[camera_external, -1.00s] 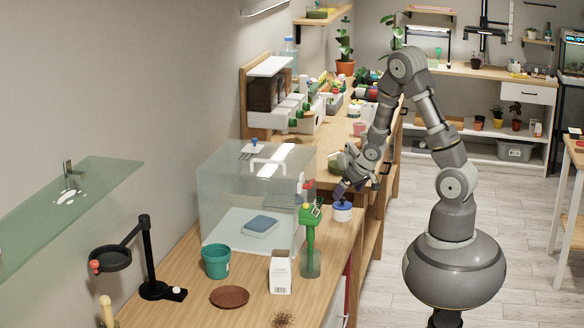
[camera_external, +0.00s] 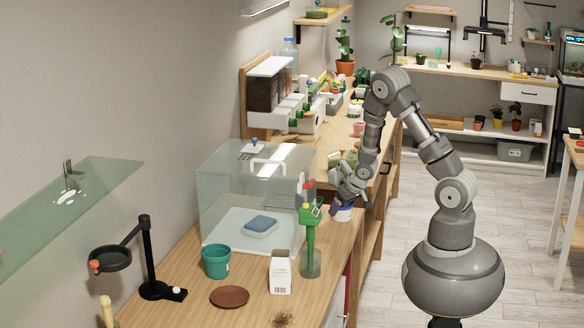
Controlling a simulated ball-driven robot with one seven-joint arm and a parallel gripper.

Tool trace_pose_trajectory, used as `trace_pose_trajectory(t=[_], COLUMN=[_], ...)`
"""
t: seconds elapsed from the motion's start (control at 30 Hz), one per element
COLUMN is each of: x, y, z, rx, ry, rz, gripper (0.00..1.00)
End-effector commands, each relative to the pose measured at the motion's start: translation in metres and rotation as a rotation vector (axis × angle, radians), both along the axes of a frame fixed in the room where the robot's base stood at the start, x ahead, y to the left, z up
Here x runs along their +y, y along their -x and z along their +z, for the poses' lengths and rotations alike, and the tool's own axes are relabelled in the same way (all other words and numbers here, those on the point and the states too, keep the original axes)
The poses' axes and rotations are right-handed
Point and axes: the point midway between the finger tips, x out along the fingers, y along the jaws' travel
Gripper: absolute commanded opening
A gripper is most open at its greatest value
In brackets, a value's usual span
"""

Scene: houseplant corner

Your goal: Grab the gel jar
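A small white jar with a blue lid (camera_external: 343,215), which looks like the gel jar, stands on the wooden bench near its right edge, just behind the green-headed tool. My gripper (camera_external: 341,207) is down at the top of this jar, pointing downward and to the left. The fingers overlap the blue lid and hide most of it. From this distance I cannot tell whether the fingers touch the jar or are closed on it.
A green-headed tool in a clear green container (camera_external: 310,262) stands close in front of the jar. A clear glass tank (camera_external: 225,205) is to the left. A white carton (camera_external: 281,273), a teal pot (camera_external: 216,261) and a brown saucer (camera_external: 230,297) stand nearer the camera.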

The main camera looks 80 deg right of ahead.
Motion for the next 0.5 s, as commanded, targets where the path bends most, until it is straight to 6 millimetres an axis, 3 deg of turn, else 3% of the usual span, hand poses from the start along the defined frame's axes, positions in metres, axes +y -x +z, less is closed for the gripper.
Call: trace_pose_trajectory(t=[0.03, 0.23, 0.5], x=[-0.0001, -0.0001, -0.0004], y=[0.0001, 0.0001, -0.0004], z=[0.0000, 0.0001, 0.0048], rx=[0.000, 0.000, -0.002], ry=[0.000, 0.000, 0.001], rz=[0.000, 0.000, -0.001], gripper=[0.52, 0.06, 0.05])
